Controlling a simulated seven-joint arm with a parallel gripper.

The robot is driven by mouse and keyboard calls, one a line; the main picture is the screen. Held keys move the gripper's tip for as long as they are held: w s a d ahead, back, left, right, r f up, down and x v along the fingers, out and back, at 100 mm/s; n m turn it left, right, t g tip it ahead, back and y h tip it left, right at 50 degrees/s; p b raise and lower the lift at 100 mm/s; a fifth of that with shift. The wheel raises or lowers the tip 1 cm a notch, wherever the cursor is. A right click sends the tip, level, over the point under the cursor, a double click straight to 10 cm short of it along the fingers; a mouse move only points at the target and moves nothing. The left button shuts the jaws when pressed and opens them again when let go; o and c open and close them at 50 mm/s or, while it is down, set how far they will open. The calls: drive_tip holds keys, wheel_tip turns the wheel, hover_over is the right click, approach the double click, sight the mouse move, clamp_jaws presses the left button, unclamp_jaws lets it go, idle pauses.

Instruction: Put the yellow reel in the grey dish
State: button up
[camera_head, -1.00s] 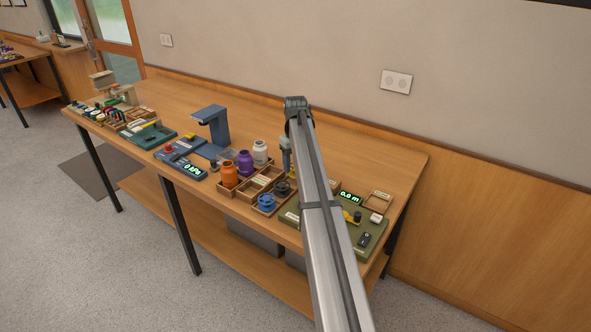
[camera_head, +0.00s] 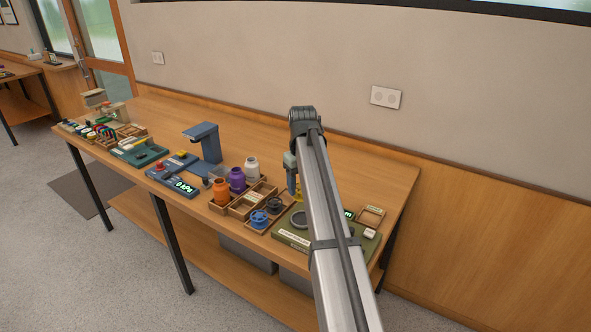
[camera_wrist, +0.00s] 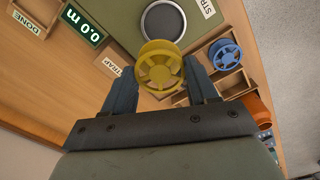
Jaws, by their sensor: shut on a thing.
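My gripper (camera_wrist: 160,72) is shut on the yellow reel (camera_wrist: 160,66), which sits between its two fingers in the wrist view. In the head view a bit of the yellow reel (camera_head: 298,189) shows below my gripper (camera_head: 292,180), partly behind my arm. The grey dish (camera_wrist: 163,22) is a round dish with a pale rim on the green board, just beyond the reel in the wrist view. The reel overlaps its near edge there, and the dish looks empty. In the head view the dish (camera_head: 299,219) is left of my arm.
A blue reel (camera_head: 259,218) and a black reel (camera_head: 274,205) sit in a wooden tray beside the green board (camera_head: 293,238). Orange (camera_head: 221,190), purple (camera_head: 237,180) and white (camera_head: 252,168) bottles stand left of them. A lit display (camera_wrist: 82,25) is near the board.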

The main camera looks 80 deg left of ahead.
drive_tip(key=d, duration=0.2)
drive_tip(key=shift+s+d+f, duration=0.15)
drive_tip(key=shift+d+f, duration=0.15)
drive_tip(key=shift+f, duration=2.25)
drive_tip(key=shift+f, duration=0.95)
idle(0.5)
drive_tip(key=o, duration=1.4)
drive_tip(key=shift+c, duration=0.2)
drive_tip(key=shift+r, duration=0.1)
drive_tip(key=shift+r, duration=3.9)
